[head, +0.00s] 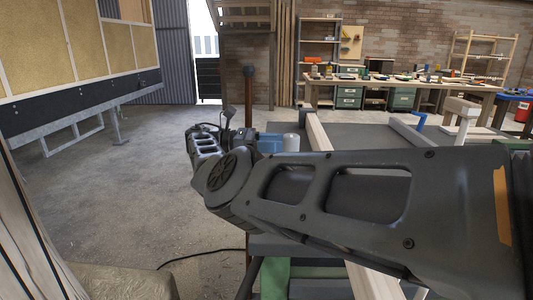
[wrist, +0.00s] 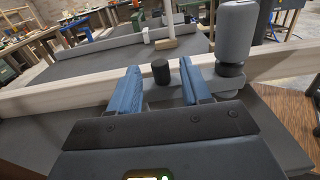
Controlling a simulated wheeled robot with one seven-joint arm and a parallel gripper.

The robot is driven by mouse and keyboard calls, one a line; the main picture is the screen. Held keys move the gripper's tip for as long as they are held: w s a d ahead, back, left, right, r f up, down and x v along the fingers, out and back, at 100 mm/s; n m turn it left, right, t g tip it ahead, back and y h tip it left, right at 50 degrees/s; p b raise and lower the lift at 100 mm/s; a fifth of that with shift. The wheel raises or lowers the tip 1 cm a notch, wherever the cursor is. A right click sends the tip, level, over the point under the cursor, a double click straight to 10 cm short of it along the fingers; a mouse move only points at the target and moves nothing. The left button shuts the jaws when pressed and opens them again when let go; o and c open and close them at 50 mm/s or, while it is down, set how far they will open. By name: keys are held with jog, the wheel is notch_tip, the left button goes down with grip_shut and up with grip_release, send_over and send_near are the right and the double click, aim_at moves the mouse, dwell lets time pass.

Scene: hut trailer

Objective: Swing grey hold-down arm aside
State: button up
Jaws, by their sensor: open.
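In the wrist view, my gripper (wrist: 159,67) is open. Its two blue fingers stand on either side of a short dark knob (wrist: 160,72), with a gap visible on each side. The knob rises near the end of the flat grey hold-down arm (wrist: 207,77), which runs right to the base of a thick grey post (wrist: 236,35). The fingers hide part of the arm.
A long pale timber (wrist: 60,98) runs across the dark bench top (wrist: 120,55) behind the knob. The head view shows a workbench (head: 420,84) at the back and open concrete floor (head: 110,195) at left.

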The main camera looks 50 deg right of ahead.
jog(key=shift+b+v, duration=1.25)
jog(key=shift+b, duration=1.05)
